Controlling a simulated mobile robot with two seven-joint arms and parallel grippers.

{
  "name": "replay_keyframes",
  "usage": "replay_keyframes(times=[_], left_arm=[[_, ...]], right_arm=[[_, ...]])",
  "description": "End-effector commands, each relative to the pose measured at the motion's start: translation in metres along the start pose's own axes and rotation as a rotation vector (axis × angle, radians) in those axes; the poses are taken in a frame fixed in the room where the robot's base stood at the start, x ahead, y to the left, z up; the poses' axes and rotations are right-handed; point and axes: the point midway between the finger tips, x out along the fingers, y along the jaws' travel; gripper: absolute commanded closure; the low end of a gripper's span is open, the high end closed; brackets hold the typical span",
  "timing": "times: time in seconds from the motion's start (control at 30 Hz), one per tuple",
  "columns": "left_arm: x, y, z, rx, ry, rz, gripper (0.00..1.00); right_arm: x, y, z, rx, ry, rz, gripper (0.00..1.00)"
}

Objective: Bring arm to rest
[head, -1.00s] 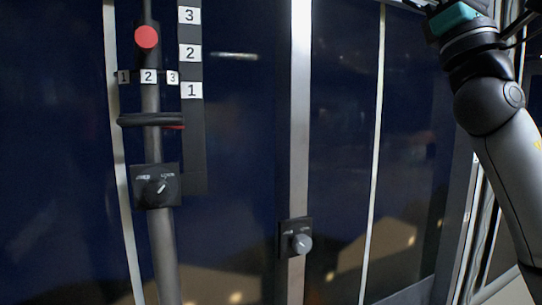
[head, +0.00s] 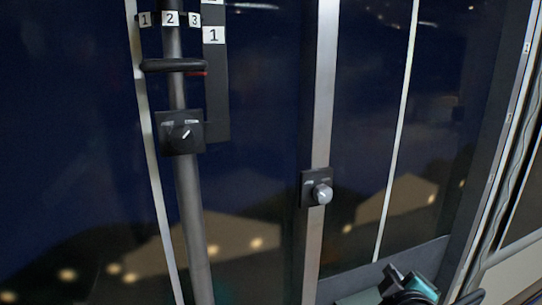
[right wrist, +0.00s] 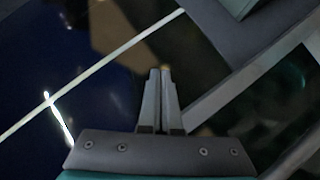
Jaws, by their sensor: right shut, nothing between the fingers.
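My right gripper (head: 402,278) is low at the right of the head view, in front of the lower part of the dark glass panels. In the right wrist view its two fingers (right wrist: 160,72) are together with nothing between them. Dark panel and pale strips lie beyond the fingertips. Most of my right arm is out of the head view. My left gripper is in neither view.
A grey pole (head: 188,220) at the left carries a knob box (head: 181,133) and a black handle ring (head: 174,65). Another knob (head: 322,193) sits on the metal upright (head: 323,110). A pale ledge (head: 515,275) lies at the lower right.

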Motion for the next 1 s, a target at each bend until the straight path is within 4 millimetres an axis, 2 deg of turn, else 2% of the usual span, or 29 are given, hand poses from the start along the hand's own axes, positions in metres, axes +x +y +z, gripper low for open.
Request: replay_keyframes(times=[0.03, 0.2, 0.3, 0.4, 0.6, 0.7, 0.87, 1.0], left_arm=[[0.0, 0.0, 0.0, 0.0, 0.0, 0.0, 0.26], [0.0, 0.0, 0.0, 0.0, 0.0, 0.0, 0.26], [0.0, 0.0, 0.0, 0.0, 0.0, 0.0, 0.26], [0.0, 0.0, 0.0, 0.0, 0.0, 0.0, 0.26], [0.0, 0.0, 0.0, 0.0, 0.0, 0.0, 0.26], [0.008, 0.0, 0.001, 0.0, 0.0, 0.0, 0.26], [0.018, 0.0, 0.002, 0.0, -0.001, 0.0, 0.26], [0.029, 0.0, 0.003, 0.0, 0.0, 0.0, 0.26]], right_arm=[[-0.011, -0.031, 0.021, 0.067, -0.056, -0.088, 1.0], [-0.059, -0.115, 0.077, 0.275, -0.258, -0.332, 1.0], [-0.09, -0.151, 0.101, 0.371, -0.371, -0.439, 1.0], [-0.121, -0.178, 0.119, 0.45, -0.475, -0.524, 1.0], [-0.183, -0.219, 0.147, 0.578, -0.675, -0.659, 1.0], [-0.16, -0.241, 0.16, 0.566, -0.672, -0.655, 1.0], [-0.138, -0.278, 0.183, 0.558, -0.686, -0.663, 1.0], [-0.119, -0.319, 0.21, 0.549, -0.702, -0.673, 1.0]])
